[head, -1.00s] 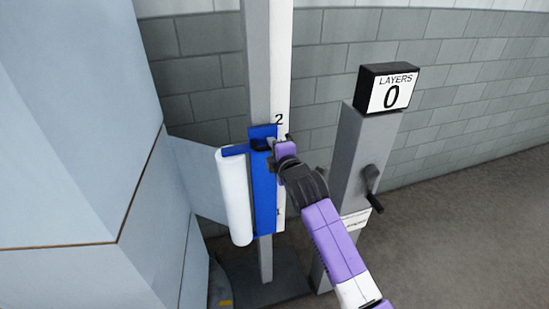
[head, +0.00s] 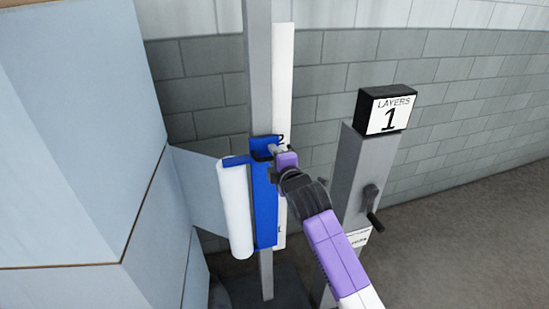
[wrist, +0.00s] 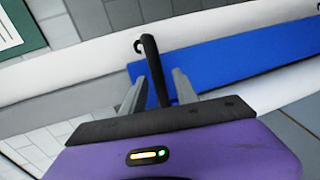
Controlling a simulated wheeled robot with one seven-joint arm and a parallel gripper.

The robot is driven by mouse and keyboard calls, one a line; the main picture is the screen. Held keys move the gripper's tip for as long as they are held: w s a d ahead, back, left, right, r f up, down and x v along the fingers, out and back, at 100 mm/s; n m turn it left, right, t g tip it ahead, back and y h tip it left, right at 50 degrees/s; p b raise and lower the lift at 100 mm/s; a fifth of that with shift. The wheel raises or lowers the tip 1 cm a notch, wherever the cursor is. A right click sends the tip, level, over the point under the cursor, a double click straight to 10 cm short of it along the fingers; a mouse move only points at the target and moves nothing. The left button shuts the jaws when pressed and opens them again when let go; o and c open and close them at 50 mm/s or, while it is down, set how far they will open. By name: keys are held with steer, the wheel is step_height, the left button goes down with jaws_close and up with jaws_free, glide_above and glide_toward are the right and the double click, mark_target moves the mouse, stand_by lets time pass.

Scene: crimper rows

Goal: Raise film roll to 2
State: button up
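The white film roll (head: 236,210) hangs upright on the left side of the blue carriage (head: 265,205), which sits on a grey mast (head: 257,70). A white scale strip (head: 283,85) runs along the mast. Its mark 2 (head: 281,139) is about level with the carriage's top edge and partly covered. My gripper (head: 272,150) is at the carriage's upper part.
A black display box (head: 386,109) reading LAYERS 1 stands on a grey post (head: 362,170) with a crank (head: 372,205), right of my arm. A large pale blue-grey block (head: 70,150) fills the left. A grey brick wall (head: 450,130) is behind.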

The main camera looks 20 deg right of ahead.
steer(key=b+v, duration=0.1)
steer(key=v, duration=0.7)
steer(key=shift+w, duration=0.1)
stand_by(0.5)
